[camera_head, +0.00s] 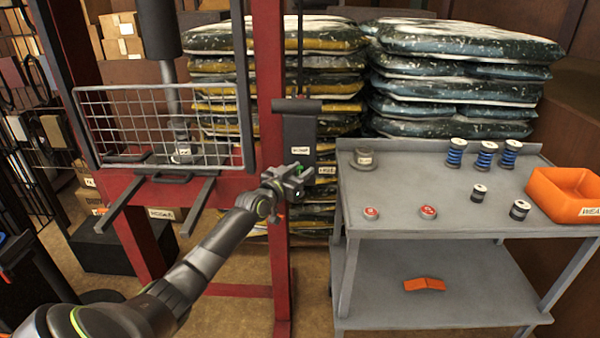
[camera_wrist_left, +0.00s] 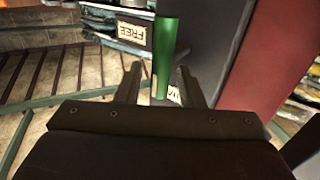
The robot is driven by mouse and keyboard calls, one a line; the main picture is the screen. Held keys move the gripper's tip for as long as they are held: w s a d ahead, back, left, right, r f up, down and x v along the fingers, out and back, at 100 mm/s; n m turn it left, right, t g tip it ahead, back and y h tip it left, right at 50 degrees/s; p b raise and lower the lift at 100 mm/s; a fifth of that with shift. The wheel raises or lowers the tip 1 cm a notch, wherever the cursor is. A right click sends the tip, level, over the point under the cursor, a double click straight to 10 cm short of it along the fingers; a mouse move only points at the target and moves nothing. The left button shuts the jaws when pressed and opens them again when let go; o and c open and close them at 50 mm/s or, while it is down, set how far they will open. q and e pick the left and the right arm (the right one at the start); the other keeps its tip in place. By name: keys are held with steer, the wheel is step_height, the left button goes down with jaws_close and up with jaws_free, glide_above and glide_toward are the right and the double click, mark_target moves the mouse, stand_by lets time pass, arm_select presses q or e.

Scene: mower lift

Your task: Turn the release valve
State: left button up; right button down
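The release valve's green handle (camera_head: 299,169) shows small at the lower part of a dark grey pump housing (camera_head: 300,133) on the red press frame. In the left wrist view the green handle (camera_wrist_left: 165,45) stands upright between the two fingers of my left gripper (camera_wrist_left: 160,85). The fingers are apart, with a gap on each side of the handle. In the head view my left gripper (camera_head: 296,182) is right at the valve. A label reading FREE (camera_wrist_left: 133,27) appears upside down beside the handle. The valve's base is partly hidden. My right gripper is not in view.
A wire guard (camera_head: 165,125) hangs on the red frame (camera_head: 273,130) to the left. A grey cart (camera_head: 440,222) on the right holds blue springs (camera_head: 456,152), rollers, red-topped pieces and an orange bin (camera_head: 565,193). Stacked sacks (camera_head: 460,75) fill the back.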

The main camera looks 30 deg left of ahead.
arm_select(q)
jaws_close()
